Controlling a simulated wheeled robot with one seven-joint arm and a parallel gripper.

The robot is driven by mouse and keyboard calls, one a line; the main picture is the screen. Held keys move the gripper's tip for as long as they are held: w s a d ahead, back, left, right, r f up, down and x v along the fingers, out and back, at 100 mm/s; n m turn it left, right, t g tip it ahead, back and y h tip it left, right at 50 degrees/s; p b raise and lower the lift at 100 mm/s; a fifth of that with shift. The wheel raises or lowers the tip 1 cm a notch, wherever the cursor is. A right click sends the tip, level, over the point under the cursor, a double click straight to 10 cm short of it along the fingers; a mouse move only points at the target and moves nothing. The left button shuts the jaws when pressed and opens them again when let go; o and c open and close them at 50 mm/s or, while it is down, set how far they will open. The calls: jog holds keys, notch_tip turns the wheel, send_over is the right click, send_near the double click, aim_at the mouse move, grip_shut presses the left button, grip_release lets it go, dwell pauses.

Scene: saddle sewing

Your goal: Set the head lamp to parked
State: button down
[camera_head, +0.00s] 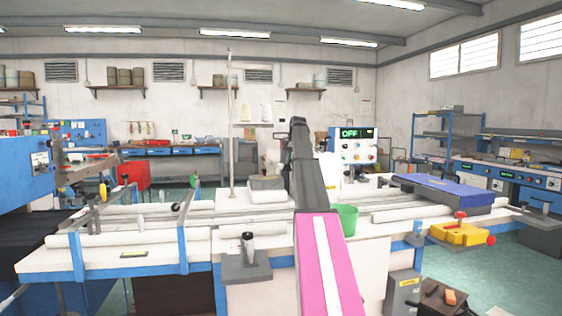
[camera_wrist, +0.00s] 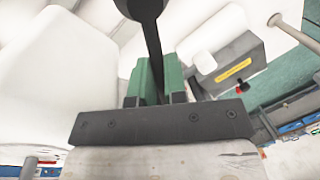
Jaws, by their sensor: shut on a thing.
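My gripper (camera_wrist: 156,75) has its two green fingers closed around a thin dark stem in the wrist view. The stem leads up to a round dark head (camera_wrist: 141,7) at the top edge; this looks like the head lamp, but its far side is cut off. In the head view my arm reaches toward the back of the bench, and its dark links hide most of the gripper and the lamp. A control box (camera_head: 353,146) with a green "OFF" display stands just right of my arm. I cannot read a lamp setting.
The white bench (camera_head: 125,260) carries long rails and clamps. A green bin (camera_head: 345,218) sits close right of my arm. A grey box with a yellow label (camera_wrist: 232,65) is near the gripper.

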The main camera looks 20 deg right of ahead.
jog(key=shift+d+n, duration=0.1)
jog(key=shift+n, duration=0.2)
dwell(0.4)
jog(key=c, duration=1.2)
grip_release()
jog(key=shift+o, duration=0.2)
jog(key=shift+r, duration=0.1)
notch_tip(320, 180, up, 10)
jog(key=s+d, duration=0.1)
jog(key=shift+s+d+r, duration=0.15)
jog(key=shift+d+r, duration=0.1)
jog(key=shift+d, duration=0.1)
jog(key=shift+c, duration=0.4)
